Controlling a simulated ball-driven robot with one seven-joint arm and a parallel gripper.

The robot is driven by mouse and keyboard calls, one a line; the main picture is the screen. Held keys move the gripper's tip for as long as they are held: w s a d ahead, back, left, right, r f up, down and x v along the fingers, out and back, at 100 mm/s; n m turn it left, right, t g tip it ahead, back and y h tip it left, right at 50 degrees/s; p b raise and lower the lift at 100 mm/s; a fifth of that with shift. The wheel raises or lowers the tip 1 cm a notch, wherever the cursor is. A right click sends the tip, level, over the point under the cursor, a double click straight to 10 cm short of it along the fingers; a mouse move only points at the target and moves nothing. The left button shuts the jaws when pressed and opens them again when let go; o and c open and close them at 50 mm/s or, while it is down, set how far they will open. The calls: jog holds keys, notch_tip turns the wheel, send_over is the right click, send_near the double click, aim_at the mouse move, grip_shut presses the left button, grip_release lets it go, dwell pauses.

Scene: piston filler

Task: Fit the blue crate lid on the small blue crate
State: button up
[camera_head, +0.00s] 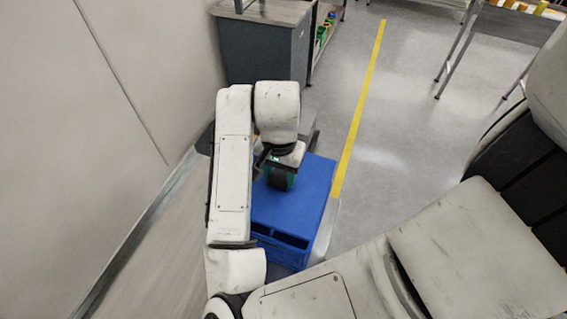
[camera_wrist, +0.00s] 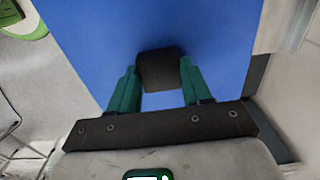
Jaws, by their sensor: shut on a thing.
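The blue crate lid (camera_head: 313,187) is a flat blue panel over the small blue crate (camera_head: 278,246), whose front wall with dark openings shows below it in the head view. The lid looks roughly in line with the crate; whether it is fully seated or slightly above the rim, I cannot tell. My gripper (camera_head: 280,183) points down over the lid. In the wrist view the green fingers of my gripper (camera_wrist: 159,78) are shut on the lid's black handle (camera_wrist: 160,62), with the blue lid (camera_wrist: 215,35) filling the middle. My arm hides the crate's left side in the head view.
A pale wall (camera_head: 140,70) runs close along the left. A grey cabinet (camera_head: 262,52) stands behind the crate. A yellow floor line (camera_head: 361,100) passes to the right, with open grey floor beyond. A metal-legged table (camera_head: 515,25) is at the far right.

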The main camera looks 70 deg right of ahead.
notch_tip(320, 180, down, 2)
jog(key=shift+f, duration=0.1)
jog(key=shift+f+b, duration=0.9)
jog(key=shift+f, duration=0.5)
jog(key=shift+a+r+p, duration=0.1)
jog(key=shift+p, duration=0.85)
jog(key=shift+f, duration=0.25)
dwell(0.4)
jog(key=shift+f, duration=0.55)
jog(key=shift+f, duration=0.3)
dwell(0.3)
